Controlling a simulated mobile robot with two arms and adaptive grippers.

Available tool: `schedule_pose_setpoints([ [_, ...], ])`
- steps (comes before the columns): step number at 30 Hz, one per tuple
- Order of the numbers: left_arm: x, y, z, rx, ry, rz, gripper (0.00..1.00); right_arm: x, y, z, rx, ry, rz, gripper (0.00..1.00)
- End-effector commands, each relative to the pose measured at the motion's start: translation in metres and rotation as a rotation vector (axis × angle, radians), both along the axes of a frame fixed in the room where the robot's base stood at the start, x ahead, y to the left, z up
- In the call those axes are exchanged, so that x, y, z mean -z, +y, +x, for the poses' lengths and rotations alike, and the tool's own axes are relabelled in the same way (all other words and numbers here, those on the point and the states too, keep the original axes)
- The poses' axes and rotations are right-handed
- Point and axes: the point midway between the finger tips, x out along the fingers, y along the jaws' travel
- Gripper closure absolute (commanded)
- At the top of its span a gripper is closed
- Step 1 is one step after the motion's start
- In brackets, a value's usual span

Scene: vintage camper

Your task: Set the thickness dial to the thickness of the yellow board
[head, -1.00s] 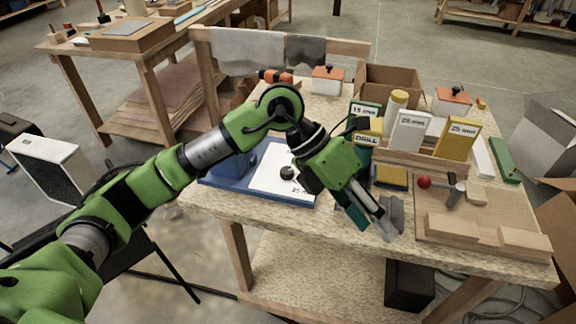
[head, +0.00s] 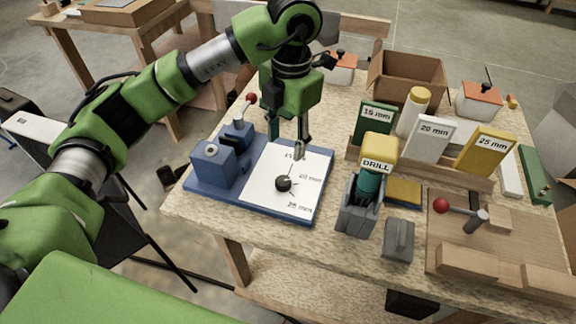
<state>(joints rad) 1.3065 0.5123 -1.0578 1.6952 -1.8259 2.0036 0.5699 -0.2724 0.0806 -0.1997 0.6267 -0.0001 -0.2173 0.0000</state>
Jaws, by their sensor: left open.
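The thickness dial is a round black knob (head: 284,183) on a white plate (head: 262,190) marked 15 mm, 20 mm and 25 mm from top to bottom. A thin line seems to run up from the knob toward the 15 mm mark, but it is too fine to be sure that it is the pointer. The yellow board (head: 483,153) stands at the right in a wooden rack and reads 25 mm. My left gripper (head: 288,142) points down, open and empty, over the plate's upper edge, apart from the knob. My right gripper is out of view.
The plate sits on a blue jig (head: 210,163) with a red-tipped lever. Green 15 mm (head: 374,120) and white 20 mm (head: 430,138) boards share the rack (head: 455,178). A wooden fixture (head: 440,235) lies front right.

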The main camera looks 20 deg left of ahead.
Motion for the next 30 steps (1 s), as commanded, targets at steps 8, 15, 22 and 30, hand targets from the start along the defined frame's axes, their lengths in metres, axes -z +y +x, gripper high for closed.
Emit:
schedule_pose_setpoints([
  [8, 0.048, 0.003, -0.001, 0.001, 0.008, 0.0, 0.56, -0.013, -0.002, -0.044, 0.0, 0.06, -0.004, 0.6],
  [15, 0.097, 0.005, 0.0, 0.001, 0.006, -0.001, 0.56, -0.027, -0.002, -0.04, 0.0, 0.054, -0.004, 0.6],
  [22, 0.126, 0.006, 0.002, 0.002, 0.004, -0.003, 0.56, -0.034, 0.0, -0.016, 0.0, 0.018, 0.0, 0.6],
  [30, 0.132, 0.006, 0.003, 0.003, 0.0, -0.002, 0.56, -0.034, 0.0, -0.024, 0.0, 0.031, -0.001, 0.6],
])
